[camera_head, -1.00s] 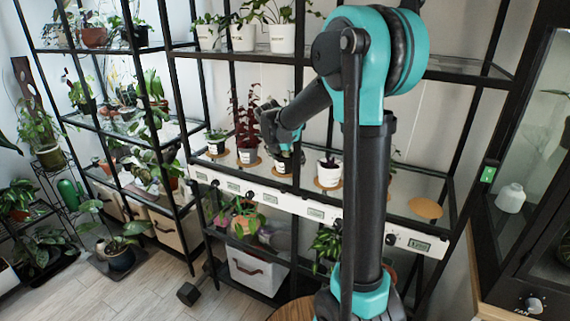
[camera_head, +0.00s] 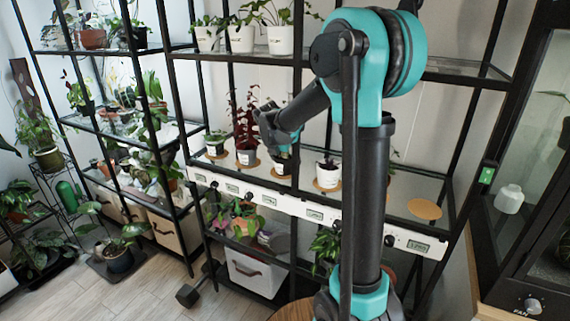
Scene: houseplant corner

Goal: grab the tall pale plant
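My gripper is mostly hidden behind my black and teal wrist, over the middle shelf. Its fingers cannot be made out. A dark pot with a pale label (camera_head: 281,165) stands on the shelf just below my wrist. Its plant is largely covered by my arm, and I cannot tell whether it is the tall pale plant. To its left stands a tall dark-red plant (camera_head: 245,118) in a white and dark pot. To its right a white pot (camera_head: 328,174) holds a short dark plant. Contact between my gripper and any plant cannot be seen.
Round cork mats lie under the pots, and an empty cork mat (camera_head: 425,209) lies at the right. Black shelf posts and the upper glass shelf (camera_head: 455,69) surround my arm. A white rail with small displays (camera_head: 314,214) runs along the front. A glass cabinet stands at right.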

